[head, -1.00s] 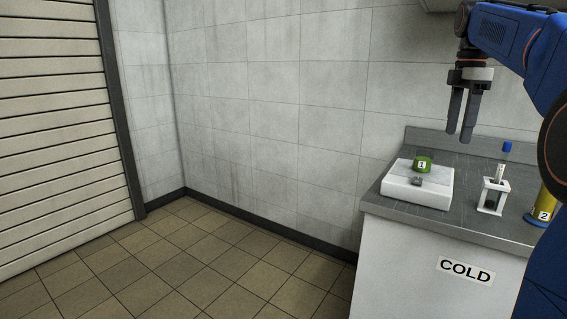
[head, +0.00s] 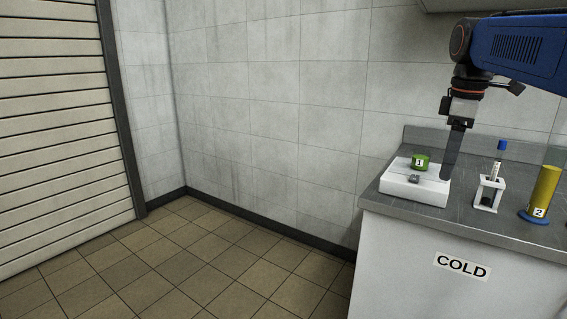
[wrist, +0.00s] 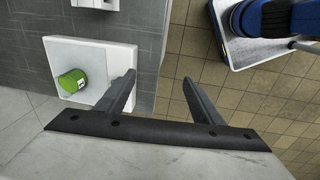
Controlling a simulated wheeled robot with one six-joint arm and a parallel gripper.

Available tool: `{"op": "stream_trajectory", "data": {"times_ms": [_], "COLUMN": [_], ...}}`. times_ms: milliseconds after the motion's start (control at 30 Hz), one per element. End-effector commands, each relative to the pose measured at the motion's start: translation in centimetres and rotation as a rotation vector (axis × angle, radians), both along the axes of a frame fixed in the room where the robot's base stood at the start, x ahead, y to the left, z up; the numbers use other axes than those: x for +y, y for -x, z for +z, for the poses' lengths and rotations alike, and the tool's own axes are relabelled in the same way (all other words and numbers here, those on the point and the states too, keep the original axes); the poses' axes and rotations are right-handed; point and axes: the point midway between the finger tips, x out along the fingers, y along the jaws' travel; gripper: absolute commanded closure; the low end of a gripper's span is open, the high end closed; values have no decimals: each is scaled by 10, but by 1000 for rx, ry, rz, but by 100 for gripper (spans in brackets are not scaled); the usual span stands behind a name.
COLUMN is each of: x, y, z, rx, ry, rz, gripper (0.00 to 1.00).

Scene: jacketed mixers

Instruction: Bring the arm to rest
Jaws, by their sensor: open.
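My gripper (head: 449,176) hangs from my blue arm, fingers pointing down, above the counter near the right edge of the white block in the head view. Seen edge-on there, its fingers overlap. In the wrist view the two fingers (wrist: 160,78) stand apart with nothing between them. The green piece labelled 1 (head: 420,162) sits on the white block (head: 416,196); it also shows in the wrist view (wrist: 70,81), left of the fingers.
The grey counter (head: 480,224) bears a white rack (head: 488,194) with a blue-capped tube (head: 501,146), and a yellow cylinder labelled 2 (head: 545,186) on a blue base. A COLD sign (head: 461,265) marks the counter front. The tiled floor (head: 200,260) at left is clear.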

Motion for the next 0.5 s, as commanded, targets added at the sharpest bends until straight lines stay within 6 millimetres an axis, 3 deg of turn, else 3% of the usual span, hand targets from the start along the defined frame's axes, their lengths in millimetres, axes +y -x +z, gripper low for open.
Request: {"op": "stream_trajectory", "data": {"times_ms": [33,267,500], "x": [8,38,63], "y": [14,67,124], "z": [-10,-62,-126], "rx": [-15,-93,-170], "ry": [-4,-40,-102], "rz": [-41,-269,-503], "gripper": [39,39,39]}}
